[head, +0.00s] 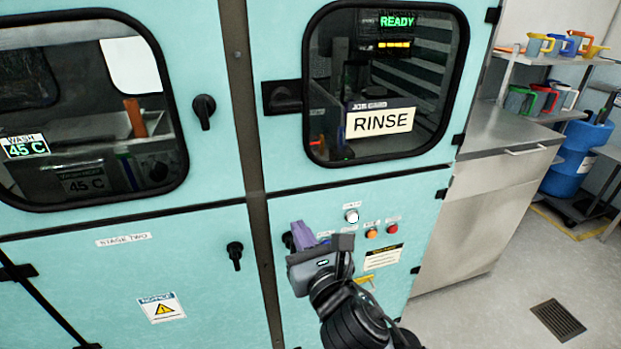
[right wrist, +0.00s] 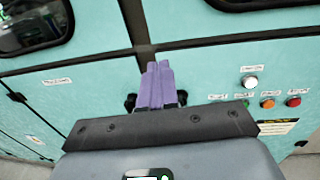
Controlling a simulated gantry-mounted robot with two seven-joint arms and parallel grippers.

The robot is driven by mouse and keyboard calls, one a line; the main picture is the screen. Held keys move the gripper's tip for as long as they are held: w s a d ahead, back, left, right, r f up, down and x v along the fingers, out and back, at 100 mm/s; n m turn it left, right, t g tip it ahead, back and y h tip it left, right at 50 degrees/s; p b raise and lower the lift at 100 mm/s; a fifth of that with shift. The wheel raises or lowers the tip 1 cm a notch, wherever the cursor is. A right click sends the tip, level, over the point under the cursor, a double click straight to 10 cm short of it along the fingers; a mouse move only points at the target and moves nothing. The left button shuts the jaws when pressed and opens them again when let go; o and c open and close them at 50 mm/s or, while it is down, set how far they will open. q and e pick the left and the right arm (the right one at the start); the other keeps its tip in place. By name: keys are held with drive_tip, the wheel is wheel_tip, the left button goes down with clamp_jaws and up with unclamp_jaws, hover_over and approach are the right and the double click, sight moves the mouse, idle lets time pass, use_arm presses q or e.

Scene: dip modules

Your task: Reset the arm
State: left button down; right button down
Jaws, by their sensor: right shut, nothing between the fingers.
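My right gripper (head: 301,234) reaches in from the bottom of the head view, in front of the lower teal panel of the machine. Its purple fingers are pressed together in the right wrist view (right wrist: 159,72), with nothing between them. The fingertips point toward the dark vertical post between the panels; whether they touch it cannot be told. A white button (head: 351,216), an orange button (head: 371,233) and a red button (head: 392,229) sit to the right of the fingers. My left gripper is not in view.
The rinse door (head: 455,122) has a window and a dark latch (head: 282,97). Black handles (head: 204,110) stick out from the wash side. A steel counter (head: 490,135), a shelf with coloured jugs and a blue drum (head: 580,150) stand at right. The floor by the drain (head: 558,320) is clear.

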drive_tip(key=s+d+f+m+g+h+p, duration=0.15)
drive_tip(key=s+f+m+g, duration=0.35)
drive_tip(key=f, duration=0.6)
drive_tip(key=s+d+f+m+g+h+p, duration=0.1)
drive_tip(key=s+d+f+m+p, duration=0.25)
drive_tip(key=s+f, duration=0.6)
drive_tip(key=s+d+f+m+g+h+p, duration=0.1)
drive_tip(key=s+d+f+m+g+h, duration=0.15)
drive_tip(key=s+d+f+m, duration=0.45)
drive_tip(key=s+d+f+m+g+h+p, duration=0.1)
drive_tip(key=s+d+f+m+g+h, duration=0.15)
drive_tip(key=s+d+m, duration=0.65)
drive_tip(key=d+r+m+g+p, duration=0.1)
drive_tip(key=d+r+m+p, duration=0.3)
drive_tip(key=r+m+p, duration=1)
wheel_tip(320, 180, up, 25)
drive_tip(key=p, duration=2.3)
drive_tip(key=shift+s+d+g+p, duration=0.2)
drive_tip(key=shift+g+p, duration=0.1)
drive_tip(key=shift+g, duration=0.1)
drive_tip(key=shift+m, duration=0.25)
